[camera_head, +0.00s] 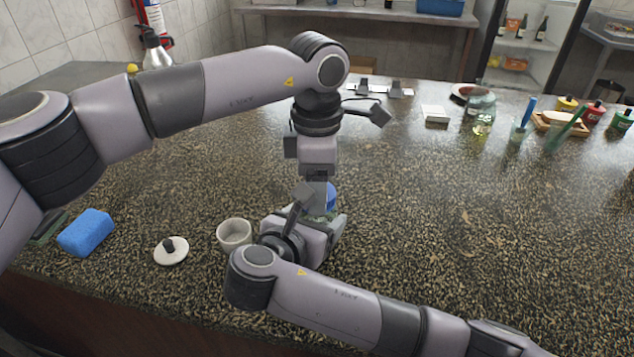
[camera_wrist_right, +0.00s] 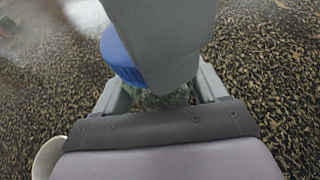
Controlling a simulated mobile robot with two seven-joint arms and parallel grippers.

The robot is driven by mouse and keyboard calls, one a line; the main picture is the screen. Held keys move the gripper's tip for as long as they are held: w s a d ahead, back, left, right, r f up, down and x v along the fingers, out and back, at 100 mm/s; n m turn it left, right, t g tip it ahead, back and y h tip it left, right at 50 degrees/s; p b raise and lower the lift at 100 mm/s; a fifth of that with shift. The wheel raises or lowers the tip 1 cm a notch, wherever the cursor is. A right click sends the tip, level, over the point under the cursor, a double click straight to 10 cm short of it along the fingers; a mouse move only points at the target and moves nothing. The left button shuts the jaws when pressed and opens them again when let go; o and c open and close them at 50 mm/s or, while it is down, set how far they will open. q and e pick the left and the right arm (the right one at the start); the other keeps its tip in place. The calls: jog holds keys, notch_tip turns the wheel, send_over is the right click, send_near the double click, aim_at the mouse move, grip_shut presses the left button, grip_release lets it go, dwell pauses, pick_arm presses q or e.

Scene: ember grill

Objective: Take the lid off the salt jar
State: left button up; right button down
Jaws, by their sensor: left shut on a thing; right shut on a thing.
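A small glass jar (camera_wrist_right: 168,98) with a blue lid (camera_head: 331,194) is between my two grippers, near the middle of the counter. My left gripper (camera_head: 320,192) points down from above and is shut on the blue lid, which also shows in the right wrist view (camera_wrist_right: 118,58). My right gripper (camera_head: 325,222) comes in low from the front and is shut on the jar's body. The grippers hide most of the jar, so I cannot tell whether the lid is still seated on it. No label shows that this is the salt jar.
An open white pot (camera_head: 234,234) stands just left of my right gripper. A white lid with a dark knob (camera_head: 170,250) and a blue sponge (camera_head: 86,232) lie farther left. A larger glass jar (camera_head: 481,105) and several bottles stand at the back right. The counter's right middle is clear.

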pick_arm(q)
jog(key=n, duration=1.7)
jog(key=shift+r, duration=0.1)
jog(key=n, duration=0.6)
jog(key=shift+r, duration=0.15)
jog(key=shift+r, duration=0.95)
jog(key=shift+r, duration=0.1)
